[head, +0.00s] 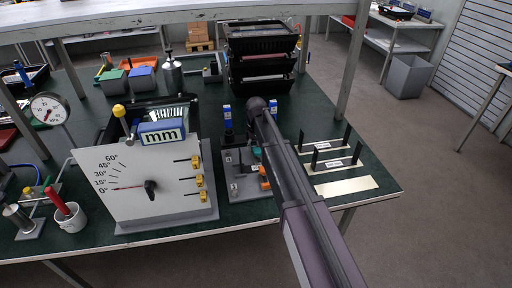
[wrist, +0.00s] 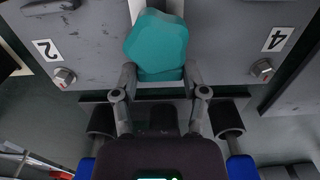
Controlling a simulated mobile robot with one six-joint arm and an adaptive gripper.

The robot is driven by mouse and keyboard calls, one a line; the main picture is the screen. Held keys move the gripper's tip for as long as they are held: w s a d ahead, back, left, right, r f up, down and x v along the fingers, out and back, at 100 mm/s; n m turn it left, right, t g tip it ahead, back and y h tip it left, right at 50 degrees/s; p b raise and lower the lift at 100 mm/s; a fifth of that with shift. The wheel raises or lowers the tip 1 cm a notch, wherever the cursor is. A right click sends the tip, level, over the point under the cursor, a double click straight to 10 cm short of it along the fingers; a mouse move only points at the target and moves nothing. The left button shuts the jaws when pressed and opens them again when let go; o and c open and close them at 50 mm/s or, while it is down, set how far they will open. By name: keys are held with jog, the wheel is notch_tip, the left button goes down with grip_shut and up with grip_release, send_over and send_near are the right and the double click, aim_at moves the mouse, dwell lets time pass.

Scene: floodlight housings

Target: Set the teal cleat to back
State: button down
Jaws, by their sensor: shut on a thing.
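The teal cleat (wrist: 157,45) is a rounded block at the upper middle of the wrist view, over a pale slot in a grey plate (wrist: 100,45). My gripper (wrist: 160,72) has one finger on each side of the cleat's near end and is shut on it. In the head view a small bit of teal (head: 257,150) shows beside my dark arm, which hides most of the cleat and the gripper. The plate bears the numbers 2 and 4 with a bolt near each.
An orange part (head: 265,184) is on the same fixture. A grey dial panel (head: 150,188) with yellow knobs stands left. Black uprights on pale strips (head: 325,147) stand right. Stacked black trays (head: 262,60) are behind. Blue-topped posts (head: 227,115) stand close behind the fixture.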

jog(key=shift+w+a, duration=0.25)
jog(key=shift+w, duration=0.45)
jog(key=shift+w+a, duration=0.2)
jog(key=shift+w, duration=0.45)
jog(key=shift+c, duration=0.6)
grip_release()
jog(key=shift+w, duration=0.1)
